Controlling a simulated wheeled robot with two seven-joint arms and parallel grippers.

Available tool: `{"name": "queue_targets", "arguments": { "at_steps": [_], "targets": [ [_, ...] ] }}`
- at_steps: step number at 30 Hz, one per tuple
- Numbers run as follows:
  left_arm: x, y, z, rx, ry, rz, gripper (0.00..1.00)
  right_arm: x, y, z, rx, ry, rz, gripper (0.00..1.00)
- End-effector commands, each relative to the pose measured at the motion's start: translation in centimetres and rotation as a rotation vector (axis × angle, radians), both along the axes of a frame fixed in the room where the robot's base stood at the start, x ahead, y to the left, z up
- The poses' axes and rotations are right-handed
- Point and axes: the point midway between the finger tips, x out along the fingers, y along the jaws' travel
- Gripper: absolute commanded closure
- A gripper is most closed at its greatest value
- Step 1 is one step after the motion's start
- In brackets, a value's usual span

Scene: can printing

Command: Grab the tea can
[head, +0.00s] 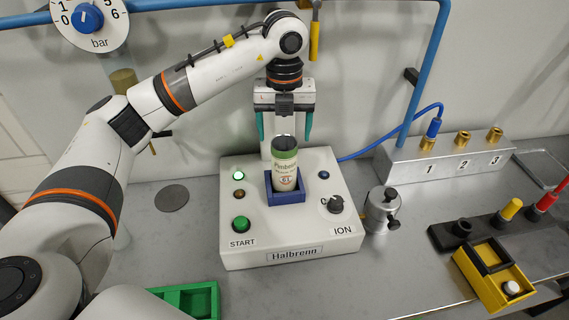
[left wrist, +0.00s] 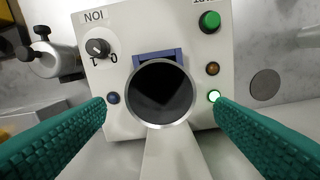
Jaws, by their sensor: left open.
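The tea can (head: 285,165) stands upright in the blue holder (head: 287,197) on top of the white Halbrenn machine (head: 238,261). It has a dark top, a green band and a cream label. My left gripper (head: 284,138) is open above and behind the can, its teal fingers pointing down on either side. In the left wrist view the can (left wrist: 161,93) shows from above as a dark round opening with a pale rim. The gripper's teal fingers (left wrist: 161,108) stand wide apart to its left and right, not touching it. My right gripper is not in view.
The machine has a green START button (head: 241,223), a lit green lamp (head: 239,175) and a dark ION knob (head: 336,204). A metal clamp piece (head: 381,210) stands close on its right. A numbered metal block (head: 443,160) and a yellow box (head: 494,276) lie farther right. A green tray (head: 190,300) is at front left.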

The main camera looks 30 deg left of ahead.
Motion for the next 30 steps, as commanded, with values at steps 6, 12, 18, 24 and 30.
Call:
{"name": "queue_targets", "arguments": {
  "at_steps": [6, 12, 18, 24, 30],
  "targets": [
    [-0.1, 0.0, -2.0, 0.0, 0.001, -0.002, 0.23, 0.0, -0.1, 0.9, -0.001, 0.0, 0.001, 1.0],
    [-0.7, -0.3, -4.1, 0.0, 0.006, -0.001, 0.23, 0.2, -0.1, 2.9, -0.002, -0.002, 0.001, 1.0],
    [-0.7, -0.3, -6.8, 0.001, 0.003, -0.001, 0.23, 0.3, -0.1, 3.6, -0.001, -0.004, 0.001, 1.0],
    [-0.6, -0.4, -7.2, 0.0, -0.001, -0.001, 0.23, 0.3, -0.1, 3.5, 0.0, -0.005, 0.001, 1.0],
    [-0.7, -0.4, -7.2, -0.001, 0.0, -0.001, 0.44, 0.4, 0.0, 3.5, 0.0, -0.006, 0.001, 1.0]
  ]
}}
